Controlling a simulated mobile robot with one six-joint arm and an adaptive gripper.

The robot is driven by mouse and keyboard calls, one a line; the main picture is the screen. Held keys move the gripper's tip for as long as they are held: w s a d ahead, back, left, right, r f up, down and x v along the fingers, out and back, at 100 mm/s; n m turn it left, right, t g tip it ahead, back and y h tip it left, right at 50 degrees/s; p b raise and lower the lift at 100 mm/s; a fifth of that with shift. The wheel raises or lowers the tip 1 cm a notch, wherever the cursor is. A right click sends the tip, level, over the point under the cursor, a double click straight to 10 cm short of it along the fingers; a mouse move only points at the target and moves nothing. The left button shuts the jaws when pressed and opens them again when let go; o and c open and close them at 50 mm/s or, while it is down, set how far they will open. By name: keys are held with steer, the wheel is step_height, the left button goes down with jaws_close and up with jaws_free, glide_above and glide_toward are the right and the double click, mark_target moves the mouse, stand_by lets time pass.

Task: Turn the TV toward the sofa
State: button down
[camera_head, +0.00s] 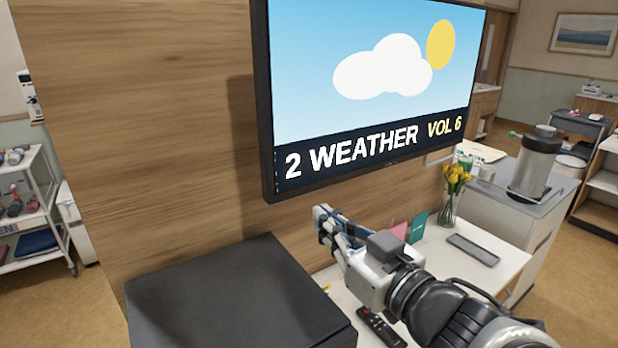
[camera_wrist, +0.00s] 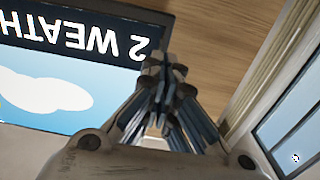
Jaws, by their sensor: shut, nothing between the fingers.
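The TV (camera_head: 365,85) is mounted in front of a wooden panel, its screen lit with a weather picture reading "2 WEATHER VOL 6". My gripper (camera_head: 322,212) is shut and empty, just below the lower edge of the TV near its left part. In the wrist view, the shut fingers of my gripper (camera_wrist: 163,65) lie beside the corner of the TV (camera_wrist: 75,60), which appears upside down. I cannot tell whether the fingers touch the frame. The sofa is not recognisable in either view.
A black box-shaped surface (camera_head: 235,300) stands at the lower left. A white shelf holds a remote (camera_head: 381,327), a dark flat device (camera_head: 473,250), cards (camera_head: 418,228) and a vase of yellow flowers (camera_head: 452,195). A grey canister (camera_head: 536,162) stands on the cabinet at right.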

mark_target(277, 183)
steer(key=p+x, duration=0.9)
steer(key=x, duration=0.4)
steer(key=shift+w+a, duration=0.2)
steer(key=shift+w, duration=0.05)
